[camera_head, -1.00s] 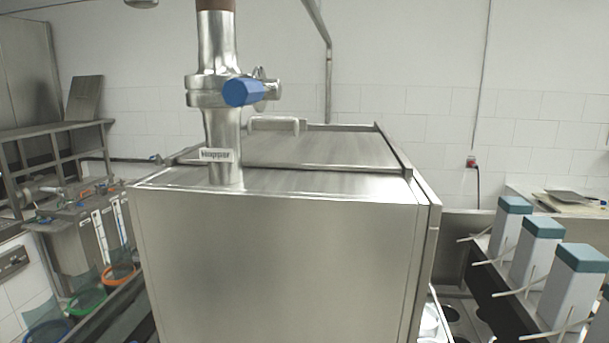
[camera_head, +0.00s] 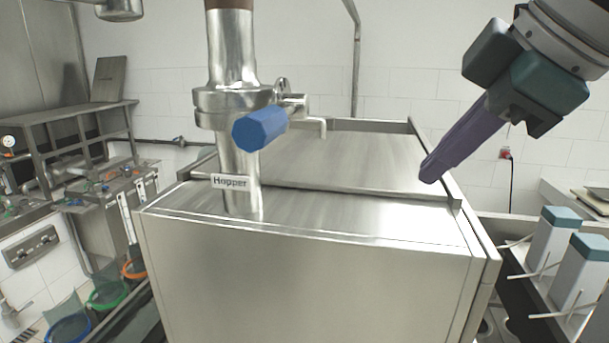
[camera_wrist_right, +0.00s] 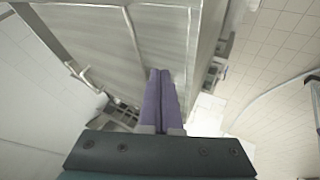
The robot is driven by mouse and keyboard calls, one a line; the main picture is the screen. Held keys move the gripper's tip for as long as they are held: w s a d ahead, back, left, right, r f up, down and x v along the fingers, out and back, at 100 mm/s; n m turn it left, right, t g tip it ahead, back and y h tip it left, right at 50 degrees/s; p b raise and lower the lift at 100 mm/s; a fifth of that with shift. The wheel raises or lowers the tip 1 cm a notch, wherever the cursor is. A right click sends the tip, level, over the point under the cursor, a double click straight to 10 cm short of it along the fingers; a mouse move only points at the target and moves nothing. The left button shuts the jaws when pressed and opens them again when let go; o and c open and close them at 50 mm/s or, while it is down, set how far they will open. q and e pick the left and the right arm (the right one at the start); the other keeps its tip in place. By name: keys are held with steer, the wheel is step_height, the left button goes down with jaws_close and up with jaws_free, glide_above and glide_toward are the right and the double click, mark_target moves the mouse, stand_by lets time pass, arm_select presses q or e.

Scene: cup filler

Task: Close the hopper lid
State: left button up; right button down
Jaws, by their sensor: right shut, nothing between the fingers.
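The hopper (camera_head: 310,275) is a large steel box with a "Hopper" label on the tap column at its front left. Its steel lid (camera_head: 345,160) lies flat on top, behind the front strip and between raised side rails. A bar handle at its back is mostly hidden by the tap; its end (camera_head: 320,128) shows, and it shows in the right wrist view (camera_wrist_right: 88,78). My right gripper (camera_head: 429,177) has its purple fingers shut and empty, pointing down-left over the lid's right edge; contact cannot be told. It also shows in the right wrist view (camera_wrist_right: 159,72). My left gripper is not in view.
The steel tap column (camera_head: 232,70) with a blue knob (camera_head: 260,129) rises at the hopper's front left. White dispensers with teal caps (camera_head: 560,222) stand at the right. Colored rings (camera_head: 108,293) and a steel shelf (camera_head: 70,118) are at the left.

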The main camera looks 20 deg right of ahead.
steer(key=shift+b+x, duration=0.3)
steer(key=shift+x, duration=0.6)
steer(key=b+x, duration=0.3)
steer(key=x, duration=0.1)
steer(key=shift+f, duration=0.2)
steer(key=shift+w+f+p, duration=0.3)
steer(key=shift+w+f, duration=0.15)
steer(key=shift+f, duration=0.15)
steer(key=w+p, duration=0.1)
steer(key=w+d+p, duration=0.1)
steer(key=p, duration=0.1)
steer(key=shift+w+d+r, duration=0.3)
steer(key=shift+w+d, duration=0.05)
steer(key=shift+w+d+f, duration=0.15)
steer(key=shift+w+d, duration=0.1)
steer(key=shift+w, duration=0.15)
steer(key=shift+d, duration=0.1)
